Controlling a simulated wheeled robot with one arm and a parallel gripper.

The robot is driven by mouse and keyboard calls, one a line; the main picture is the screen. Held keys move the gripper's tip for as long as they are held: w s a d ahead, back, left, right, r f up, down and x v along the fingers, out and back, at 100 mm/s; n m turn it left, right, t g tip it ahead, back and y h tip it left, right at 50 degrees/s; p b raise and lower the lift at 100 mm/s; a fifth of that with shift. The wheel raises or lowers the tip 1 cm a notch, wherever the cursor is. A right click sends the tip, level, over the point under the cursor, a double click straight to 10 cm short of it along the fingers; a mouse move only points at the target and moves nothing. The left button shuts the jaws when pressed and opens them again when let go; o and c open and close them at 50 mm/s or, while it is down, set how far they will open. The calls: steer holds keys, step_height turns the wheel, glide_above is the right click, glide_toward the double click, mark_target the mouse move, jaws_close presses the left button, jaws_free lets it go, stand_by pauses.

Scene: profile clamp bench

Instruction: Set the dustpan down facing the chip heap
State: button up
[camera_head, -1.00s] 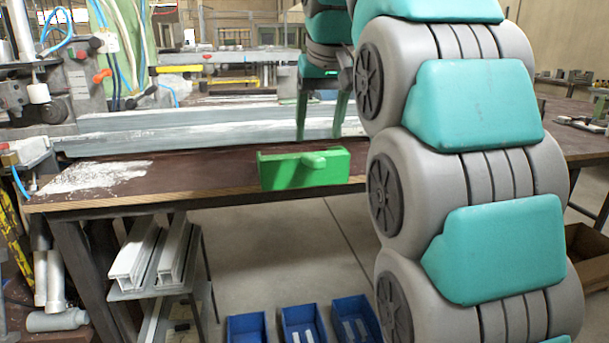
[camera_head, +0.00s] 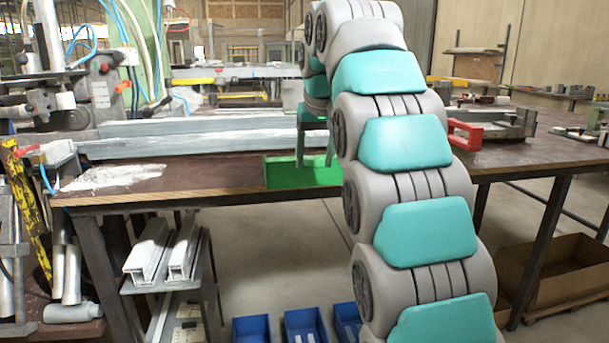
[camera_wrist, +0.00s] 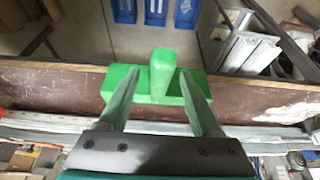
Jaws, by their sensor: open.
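The green dustpan (camera_head: 283,173) rests at the front edge of the brown bench, right of the white chip heap (camera_head: 115,177). In the wrist view the dustpan (camera_wrist: 113,80) lies across the bench edge, its stubby handle (camera_wrist: 162,68) pointing to the picture's top. My gripper (camera_head: 315,164) is open, its fingers pointing down at the dustpan. In the wrist view my gripper (camera_wrist: 157,75) has one finger on each side of the handle, with gaps showing. Whether a finger touches the dustpan, I cannot tell. A white patch of chips (camera_wrist: 302,132) shows at right there.
Long grey profiles (camera_head: 200,143) lie along the bench behind the dustpan. A red-handled clamp (camera_head: 465,135) stands to the right. Blue bins (camera_head: 305,325) sit on the floor below. The bench top (camera_head: 215,170) between heap and dustpan is clear.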

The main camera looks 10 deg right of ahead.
steer(key=shift+f, duration=0.2)
steer(key=shift+c, duration=0.2)
jaws_close()
stand_by(0.4)
stand_by(1.0)
